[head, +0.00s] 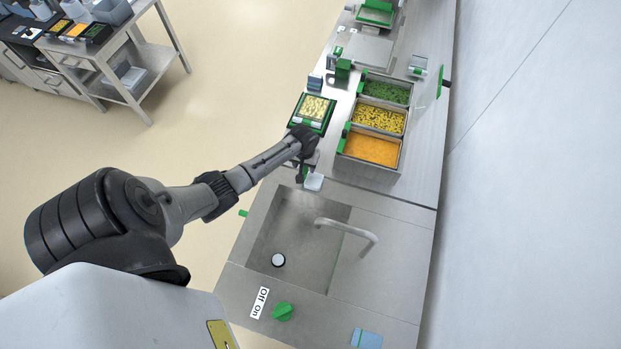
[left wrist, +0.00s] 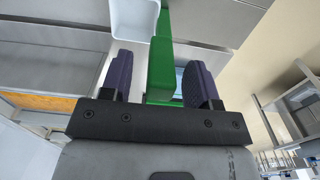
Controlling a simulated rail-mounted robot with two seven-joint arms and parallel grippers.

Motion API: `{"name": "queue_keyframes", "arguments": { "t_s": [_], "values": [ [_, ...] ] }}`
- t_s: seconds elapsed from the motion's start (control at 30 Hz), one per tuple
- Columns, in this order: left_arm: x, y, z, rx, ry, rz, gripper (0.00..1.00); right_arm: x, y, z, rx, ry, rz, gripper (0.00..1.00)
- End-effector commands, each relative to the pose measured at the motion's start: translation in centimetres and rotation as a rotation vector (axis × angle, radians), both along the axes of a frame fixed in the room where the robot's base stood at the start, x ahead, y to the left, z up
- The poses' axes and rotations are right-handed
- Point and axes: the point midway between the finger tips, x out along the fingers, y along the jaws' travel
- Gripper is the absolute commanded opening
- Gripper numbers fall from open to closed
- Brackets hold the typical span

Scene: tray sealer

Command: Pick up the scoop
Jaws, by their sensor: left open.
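The scoop has a white bowl (head: 313,182) and a green handle, and is at the counter by the near end of the food pans, next to the sink. In the left wrist view, its white bowl (left wrist: 135,18) is at the top and its green handle (left wrist: 161,68) runs down the middle. My left gripper (head: 304,174) is at the scoop. In the left wrist view, the fingers of my left gripper (left wrist: 158,62) are open on either side of the handle, with a gap on both sides. My right gripper is not in view.
Pans of green (head: 385,92), yellow (head: 379,118) and orange food (head: 372,149) stand to the right of the gripper. A filled tray (head: 314,109) sits beyond it. A sink (head: 290,240) with a curved tap (head: 348,230) lies nearer. A cart (head: 128,72) stands at upper left.

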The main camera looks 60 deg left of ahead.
Motion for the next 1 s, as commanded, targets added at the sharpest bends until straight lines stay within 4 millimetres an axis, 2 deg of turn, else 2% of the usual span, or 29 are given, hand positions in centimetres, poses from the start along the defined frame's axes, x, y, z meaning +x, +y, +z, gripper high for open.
{"name": "queue_keyframes", "arguments": {
  "t_s": [0.13, 0.4, 0.9, 1.0],
  "values": [
    [-0.04, -0.02, -1.12, 0.001, 0.001, -0.001, 0.55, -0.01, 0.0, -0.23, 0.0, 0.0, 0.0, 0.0],
    [-0.05, 0.0, -1.25, 0.001, 0.001, -0.002, 0.55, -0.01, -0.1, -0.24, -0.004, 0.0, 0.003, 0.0],
    [-0.04, 0.02, -1.22, 0.001, 0.001, -0.001, 0.08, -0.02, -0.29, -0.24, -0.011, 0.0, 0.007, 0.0],
    [-0.02, 0.02, -1.19, 0.001, 0.0, -0.001, 0.02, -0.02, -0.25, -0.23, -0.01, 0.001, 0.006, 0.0]
  ]
}}
